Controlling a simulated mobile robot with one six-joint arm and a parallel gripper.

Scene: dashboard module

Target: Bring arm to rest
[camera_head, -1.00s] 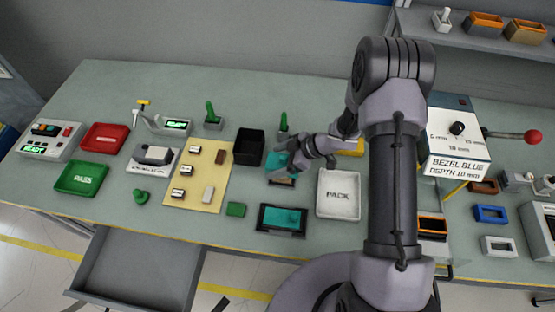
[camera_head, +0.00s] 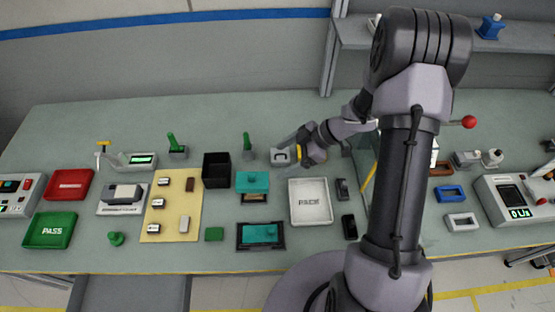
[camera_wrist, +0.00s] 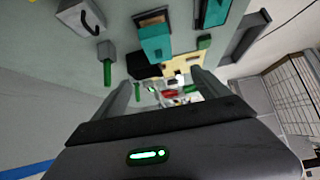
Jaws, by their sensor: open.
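My gripper (camera_head: 300,146) is open over the back middle of the bench, its fingers towards the left, close to a pale grey block with a loop handle (camera_head: 284,157). I cannot tell whether they touch. In the wrist view both fingers of my gripper (camera_wrist: 165,92) are spread with nothing held between them. The grey block (camera_wrist: 80,18) shows at that view's top left, clear of the fingers. My arm hides the right part of the bench.
A teal-topped fixture (camera_head: 252,182), a black bin (camera_head: 216,170) and a green-handled stand (camera_head: 248,147) are left of my gripper. A white PACK tray (camera_head: 310,204) lies in front. A shelf (camera_head: 350,35) is behind at the right. An open drawer (camera_head: 130,292) juts out at front left.

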